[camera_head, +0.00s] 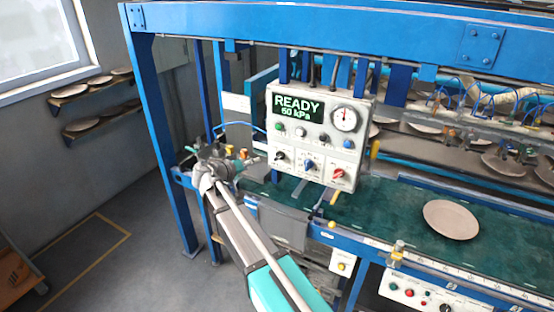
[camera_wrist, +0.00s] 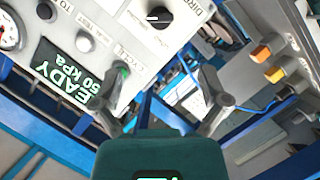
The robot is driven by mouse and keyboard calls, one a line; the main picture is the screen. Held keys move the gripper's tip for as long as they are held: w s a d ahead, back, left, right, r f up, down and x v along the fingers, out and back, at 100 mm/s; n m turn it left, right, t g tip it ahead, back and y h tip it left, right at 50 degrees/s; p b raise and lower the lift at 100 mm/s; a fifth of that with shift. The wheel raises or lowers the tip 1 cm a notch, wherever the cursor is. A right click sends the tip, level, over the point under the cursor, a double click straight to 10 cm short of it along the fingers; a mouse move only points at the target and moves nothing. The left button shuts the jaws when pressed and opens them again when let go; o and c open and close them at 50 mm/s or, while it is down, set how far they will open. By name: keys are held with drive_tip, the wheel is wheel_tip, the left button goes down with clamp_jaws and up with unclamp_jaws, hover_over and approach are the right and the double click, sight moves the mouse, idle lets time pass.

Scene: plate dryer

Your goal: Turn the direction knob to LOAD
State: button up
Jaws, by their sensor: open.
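The control panel (camera_head: 318,135) is a pale box with a screen reading "READY 50 kPa", a gauge, several buttons and a lower row of knobs. The black knob (camera_head: 280,156) is at the lower left; in the wrist view the black knob (camera_wrist: 158,14) is at the top edge with a white mark, beside lettering starting "DIR". Its position labels are not readable. My gripper (camera_head: 235,160) is just left of the panel. In the wrist view my gripper (camera_wrist: 167,92) is open and empty, apart from the knob. The left finger overlaps the green button (camera_wrist: 122,70).
A blue knob (camera_head: 310,164) and a red knob (camera_head: 338,173) sit right of the black one. The blue frame post (camera_head: 160,130) stands left of my arm. A plate (camera_head: 451,219) lies on the green belt (camera_head: 390,205). Floor at left is open.

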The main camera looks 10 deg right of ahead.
sight(277, 158)
drive_tip(key=b+x, duration=0.3)
drive_tip(key=x, duration=1)
drive_tip(key=shift+d+f, duration=0.1)
drive_tip(key=shift+d, duration=0.1)
drive_tip(key=shift+c, duration=0.2)
drive_tip(key=c, duration=1.1)
